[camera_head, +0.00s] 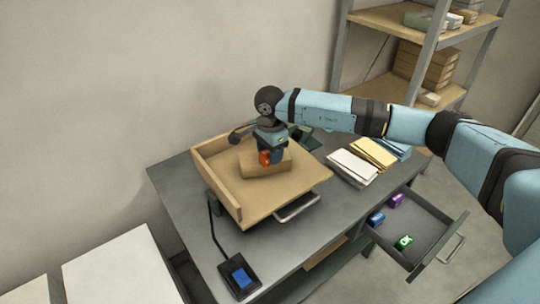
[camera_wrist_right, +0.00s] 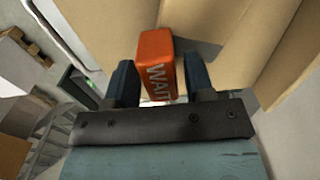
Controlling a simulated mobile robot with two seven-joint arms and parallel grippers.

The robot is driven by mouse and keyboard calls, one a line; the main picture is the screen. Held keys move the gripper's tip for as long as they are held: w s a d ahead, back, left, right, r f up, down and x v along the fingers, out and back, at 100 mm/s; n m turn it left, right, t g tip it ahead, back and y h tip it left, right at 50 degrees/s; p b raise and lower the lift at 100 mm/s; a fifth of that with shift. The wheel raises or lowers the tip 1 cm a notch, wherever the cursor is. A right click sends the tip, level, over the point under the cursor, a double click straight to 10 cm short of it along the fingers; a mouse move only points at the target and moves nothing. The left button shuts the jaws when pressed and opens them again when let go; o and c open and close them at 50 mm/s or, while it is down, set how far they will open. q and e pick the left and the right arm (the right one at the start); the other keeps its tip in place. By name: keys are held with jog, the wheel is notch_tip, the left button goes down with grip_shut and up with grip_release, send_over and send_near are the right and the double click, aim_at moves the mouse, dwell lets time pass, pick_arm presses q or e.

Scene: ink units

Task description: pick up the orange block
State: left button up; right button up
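The orange block (camera_wrist_right: 156,62) has white lettering and stands between the two dark fingers of my right gripper (camera_wrist_right: 160,72) in the right wrist view. A narrow gap shows between the block and the right-hand finger, so the gripper looks open around it. In the head view the orange block (camera_head: 264,158) shows at a light brown box (camera_head: 262,169) in a wooden tray (camera_head: 233,203). My right gripper (camera_head: 272,148) points down over it and hides part of it. My left gripper is not in view.
The tray stands on a grey table (camera_head: 174,179). Paper stacks (camera_head: 352,167) lie to its right. An open drawer (camera_head: 428,232) holds purple, blue and green blocks. A dark pad with a blue face (camera_head: 241,277) is at the front. Shelves (camera_head: 418,20) stand behind.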

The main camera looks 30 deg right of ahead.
jog(key=c, duration=0.7)
jog(key=shift+r, duration=0.15)
